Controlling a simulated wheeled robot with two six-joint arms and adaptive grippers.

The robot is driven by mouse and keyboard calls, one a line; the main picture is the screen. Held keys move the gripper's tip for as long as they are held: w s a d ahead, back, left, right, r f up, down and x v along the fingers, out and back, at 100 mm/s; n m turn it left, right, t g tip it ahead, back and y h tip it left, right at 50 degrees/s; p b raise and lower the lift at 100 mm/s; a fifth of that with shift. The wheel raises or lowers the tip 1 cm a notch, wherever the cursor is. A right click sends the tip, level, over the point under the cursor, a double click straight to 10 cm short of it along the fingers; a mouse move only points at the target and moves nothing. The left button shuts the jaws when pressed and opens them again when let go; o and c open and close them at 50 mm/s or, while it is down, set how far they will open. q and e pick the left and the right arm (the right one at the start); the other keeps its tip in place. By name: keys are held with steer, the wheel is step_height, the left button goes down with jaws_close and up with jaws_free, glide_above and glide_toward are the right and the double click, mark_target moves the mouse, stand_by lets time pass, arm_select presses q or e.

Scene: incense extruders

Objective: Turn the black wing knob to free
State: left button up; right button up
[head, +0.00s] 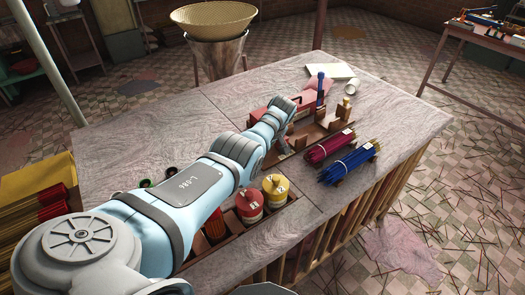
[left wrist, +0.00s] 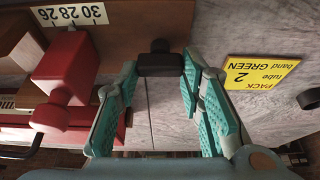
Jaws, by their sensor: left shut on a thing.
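The black wing knob (left wrist: 160,62) is a small dark block at the top middle of the left wrist view, at the edge of a brown wooden part. My left gripper (left wrist: 158,72) has its teal fingers on either side of the knob and is shut on it. In the head view my left arm reaches across the table to the wooden extruder stand, and the knob is hidden there behind the wrist. I cannot tell the knob's turn angle against any mark. My right gripper is in neither view.
A red block (left wrist: 62,75) and a number scale (left wrist: 70,14) lie left of the fingers. A yellow card (left wrist: 264,84) reading GREEN lies right. Crimson (head: 330,147) and blue (head: 348,164) stick bundles lie right of the stand. A numbered canister (head: 275,191) stands near my forearm.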

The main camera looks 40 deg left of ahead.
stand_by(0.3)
arm_select(q)
steer(key=o, duration=1.2)
steer(key=shift+c, duration=0.2)
steer(key=shift+r, duration=0.1)
steer(key=v, duration=1.1)
steer(key=shift+r, duration=0.4)
steer(key=shift+d, duration=0.1)
